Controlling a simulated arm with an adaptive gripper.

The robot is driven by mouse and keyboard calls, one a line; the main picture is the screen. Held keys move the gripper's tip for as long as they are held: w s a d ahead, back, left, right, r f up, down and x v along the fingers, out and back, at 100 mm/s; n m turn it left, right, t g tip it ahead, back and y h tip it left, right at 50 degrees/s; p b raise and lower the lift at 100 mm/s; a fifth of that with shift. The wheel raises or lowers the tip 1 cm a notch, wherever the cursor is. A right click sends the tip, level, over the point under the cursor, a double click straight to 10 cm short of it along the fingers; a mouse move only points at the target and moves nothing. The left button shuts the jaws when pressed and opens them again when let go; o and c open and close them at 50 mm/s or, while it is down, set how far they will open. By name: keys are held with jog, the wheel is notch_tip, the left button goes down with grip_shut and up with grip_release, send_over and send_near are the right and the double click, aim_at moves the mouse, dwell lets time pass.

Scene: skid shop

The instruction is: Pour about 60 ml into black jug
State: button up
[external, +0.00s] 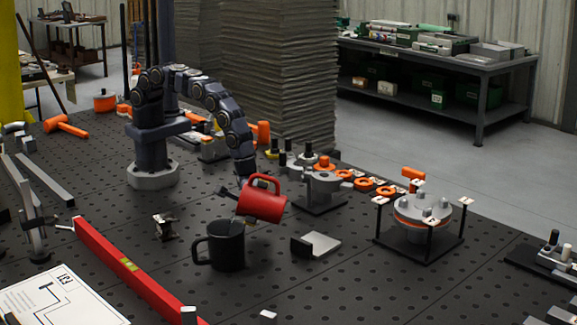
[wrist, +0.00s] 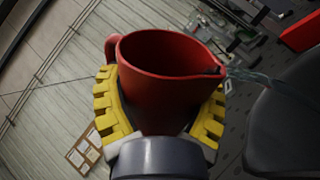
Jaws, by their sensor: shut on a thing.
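My gripper (external: 242,192) is shut on a red jug (external: 262,201) and holds it tilted above the black jug (external: 226,247). The black jug stands upright on the perforated table, its handle to the left. In the wrist view, my gripper's yellow fingers (wrist: 160,105) clasp both sides of the red jug (wrist: 165,85). A clear stream of liquid (wrist: 255,78) leaves its lip towards the dark jug (wrist: 288,130) at the right edge. The liquid level inside either jug is hidden.
A small metal clamp (external: 164,227) lies left of the black jug, and a grey angle bracket (external: 318,245) lies to its right. A red level (external: 125,265) runs along the front left. A round fixture (external: 422,212) stands further right.

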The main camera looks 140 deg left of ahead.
jog(key=shift+s+d+r+m, duration=0.1)
jog(key=shift+s+d+m, duration=0.1)
jog(key=shift+m, duration=0.3)
jog(key=n, duration=0.1)
jog(key=w+a+n+y, duration=0.1)
jog(key=n, duration=0.1)
jog(key=shift+t, duration=0.4)
jog(key=shift+r+n+t+y, duration=0.3)
jog(key=shift+n+y, duration=0.5)
jog(key=shift+n, duration=0.1)
jog(key=shift+w+a+f+n+y, duration=0.1)
jog(key=shift+f+n+y, duration=0.45)
jog(key=shift+n+y, duration=0.5)
jog(key=shift+f+n, duration=0.15)
jog(key=shift+n, duration=0.5)
jog(key=shift+w+f+n+y, duration=0.1)
jog(key=shift+f+n+y, duration=0.15)
jog(key=shift+n+y, duration=0.6)
jog(key=shift+w+a+r+n+y, duration=0.15)
jog(key=shift+r+n+y, duration=0.15)
jog(key=shift+n, duration=0.35)
